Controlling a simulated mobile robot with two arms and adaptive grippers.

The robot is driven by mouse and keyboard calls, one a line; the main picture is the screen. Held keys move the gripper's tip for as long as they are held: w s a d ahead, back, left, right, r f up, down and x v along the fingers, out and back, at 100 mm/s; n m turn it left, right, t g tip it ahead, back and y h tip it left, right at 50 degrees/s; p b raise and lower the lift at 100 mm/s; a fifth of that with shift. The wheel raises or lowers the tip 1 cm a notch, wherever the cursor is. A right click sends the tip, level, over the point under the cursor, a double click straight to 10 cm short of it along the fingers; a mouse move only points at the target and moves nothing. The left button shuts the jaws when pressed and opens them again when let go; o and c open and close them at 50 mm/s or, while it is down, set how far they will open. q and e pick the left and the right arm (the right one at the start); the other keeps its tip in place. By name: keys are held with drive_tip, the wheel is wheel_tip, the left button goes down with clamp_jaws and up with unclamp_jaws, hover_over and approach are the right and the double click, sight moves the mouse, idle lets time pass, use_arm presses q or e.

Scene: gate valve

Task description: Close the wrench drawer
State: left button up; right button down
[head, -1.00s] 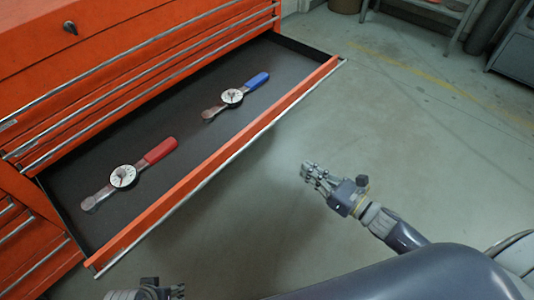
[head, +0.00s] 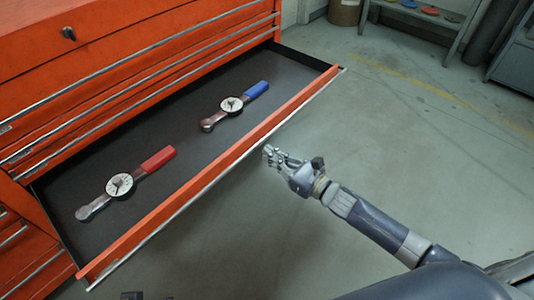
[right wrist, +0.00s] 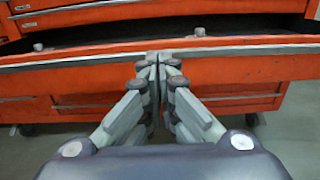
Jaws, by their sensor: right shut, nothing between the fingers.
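The wrench drawer (head: 225,172) stands pulled out of the orange cabinet, its black floor in full view. A dial wrench with a red handle (head: 125,183) and one with a blue handle (head: 234,107) lie in it, apart from each other. My right gripper (head: 268,153) is shut and empty, just outside the drawer's front panel near its middle. In the right wrist view the shut fingertips (right wrist: 157,60) point at the orange drawer front (right wrist: 235,68); I cannot tell if they touch it. Only a dark bit of my left gripper (head: 145,296) shows at the bottom edge.
The orange cabinet (head: 100,50) has more shut drawers above and at lower left. Bare grey floor (head: 400,130) lies to the right of the drawer. A shelf (head: 425,15) and a brown bin (head: 345,12) stand at the back, well away.

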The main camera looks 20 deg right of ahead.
use_arm(q)
drive_tip(key=shift+s+r, duration=0.15)
drive_tip(key=shift+r, duration=0.5)
use_arm(e)
drive_tip(key=shift+x, duration=0.95)
use_arm(q)
drive_tip(key=shift+f, duration=0.1)
